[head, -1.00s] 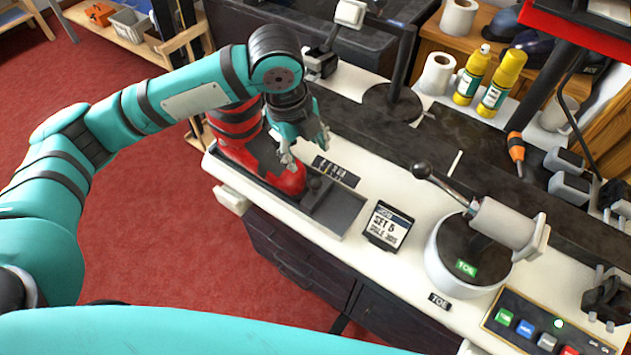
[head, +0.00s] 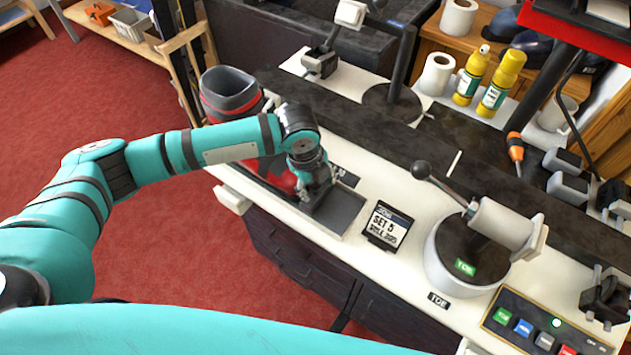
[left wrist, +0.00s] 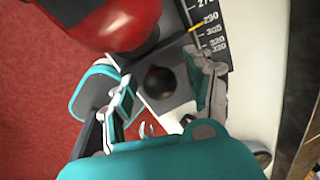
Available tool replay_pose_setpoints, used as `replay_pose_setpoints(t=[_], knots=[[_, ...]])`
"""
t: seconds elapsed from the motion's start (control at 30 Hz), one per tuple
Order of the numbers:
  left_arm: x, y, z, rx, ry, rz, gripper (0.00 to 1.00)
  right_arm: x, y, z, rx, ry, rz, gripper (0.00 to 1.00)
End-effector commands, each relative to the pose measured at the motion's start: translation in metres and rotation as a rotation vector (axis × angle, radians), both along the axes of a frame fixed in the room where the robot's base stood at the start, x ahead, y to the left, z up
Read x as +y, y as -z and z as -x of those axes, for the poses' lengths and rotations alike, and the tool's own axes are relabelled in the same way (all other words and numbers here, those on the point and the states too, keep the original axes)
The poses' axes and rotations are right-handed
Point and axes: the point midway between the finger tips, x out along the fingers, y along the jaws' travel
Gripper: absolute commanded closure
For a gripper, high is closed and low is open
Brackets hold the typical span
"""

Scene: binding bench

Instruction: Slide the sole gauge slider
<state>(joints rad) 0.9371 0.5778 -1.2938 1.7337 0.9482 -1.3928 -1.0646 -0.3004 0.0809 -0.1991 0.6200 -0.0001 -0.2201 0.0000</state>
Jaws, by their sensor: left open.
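The sole gauge (head: 337,214) is a dark grey track on the white bench front, with a red boot (head: 275,175) lying at its left end. In the left wrist view, the slider's round black knob (left wrist: 160,82) sits between the two fingers of my left gripper (left wrist: 165,97), which is open. I see gaps between the fingers and the knob. A yellow mark (left wrist: 195,27) lies by the printed scale (left wrist: 208,30), near 290. In the head view, my left gripper (head: 317,193) is over the gauge and hides the knob. My right gripper is not in view.
A small display (head: 387,227) reading "SET 5" stands right of the gauge. Further right are a round white unit (head: 462,280) with a lever and a button panel (head: 540,325). A black post (head: 403,60) rises behind. Red carpet lies in front.

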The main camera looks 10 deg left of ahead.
Motion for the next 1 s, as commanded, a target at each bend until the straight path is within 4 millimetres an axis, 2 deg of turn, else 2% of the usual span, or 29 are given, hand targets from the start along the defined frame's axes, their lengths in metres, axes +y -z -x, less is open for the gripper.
replay_pose_setpoints(t=[0.13, 0.53, 0.87, 1.0], knots=[[0.000, 0.000, 0.000, 0.000, 0.000, 0.000, 0.48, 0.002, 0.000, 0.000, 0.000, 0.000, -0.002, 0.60], [0.000, -0.001, 0.000, 0.000, 0.000, 0.000, 1.00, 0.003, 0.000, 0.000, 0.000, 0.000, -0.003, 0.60], [-0.002, -0.002, 0.001, 0.000, 0.001, 0.001, 1.00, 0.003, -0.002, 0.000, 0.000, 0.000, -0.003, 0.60], [-0.025, -0.006, 0.010, 0.003, 0.007, 0.004, 1.00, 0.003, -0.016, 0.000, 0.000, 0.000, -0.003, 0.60]])
